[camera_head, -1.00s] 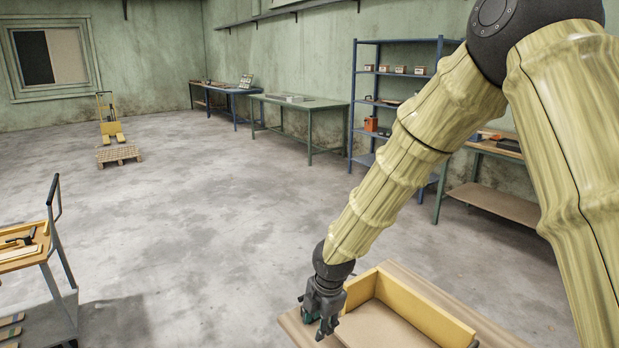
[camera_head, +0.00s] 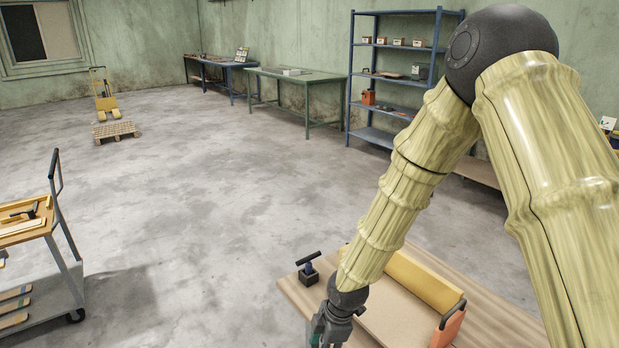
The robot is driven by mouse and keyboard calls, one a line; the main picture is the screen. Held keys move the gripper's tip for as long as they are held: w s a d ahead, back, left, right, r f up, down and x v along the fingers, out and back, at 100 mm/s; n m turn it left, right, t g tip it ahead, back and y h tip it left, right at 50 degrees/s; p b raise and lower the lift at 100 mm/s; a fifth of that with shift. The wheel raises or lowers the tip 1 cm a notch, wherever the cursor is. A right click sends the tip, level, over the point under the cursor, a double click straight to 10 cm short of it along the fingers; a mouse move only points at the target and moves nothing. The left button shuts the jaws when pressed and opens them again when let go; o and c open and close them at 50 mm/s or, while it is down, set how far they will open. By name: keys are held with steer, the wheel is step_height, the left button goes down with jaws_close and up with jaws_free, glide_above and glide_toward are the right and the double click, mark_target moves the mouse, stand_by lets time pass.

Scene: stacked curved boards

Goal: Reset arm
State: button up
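My arm reaches down from the upper right. My gripper (camera_head: 328,336) is at the bottom edge, over the near part of a wooden worktable (camera_head: 298,296). Its fingertips are cut off or too dark to read, so I cannot tell whether it is open or holds anything. A curved yellow board (camera_head: 424,281) stands along a flat light brown panel (camera_head: 398,312) on the table, partly hidden by my arm. A small dark tool with a T-shaped handle (camera_head: 308,268) stands at the table's back left corner, left of my wrist and apart from it.
An orange tool (camera_head: 449,326) is at the panel's right end. A cart (camera_head: 48,240) with tools stands at the left. A pallet (camera_head: 115,131), a green table (camera_head: 297,76) and blue shelves (camera_head: 397,75) are farther back. The floor between is clear.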

steer(key=s+d+f+m, duration=0.3)
steer(key=s+f+m, duration=0.2)
steer(key=s+f, duration=0.2)
steer(key=s+d+f+m, duration=0.3)
steer(key=s+f+m, duration=0.1)
steer(key=s+f, duration=0.2)
steer(key=s+d+f+m+h, duration=0.1)
steer(key=s+d+f+m, duration=0.2)
steer(key=s, duration=0.6)
steer(key=s+d+f+m+h, duration=0.1)
steer(key=s+d+f+m, duration=0.3)
steer(key=s+d+m, duration=0.4)
steer(key=shift+s+d+g, duration=0.4)
steer(key=shift+s+d, duration=0.15)
steer(key=shift+d, duration=0.2)
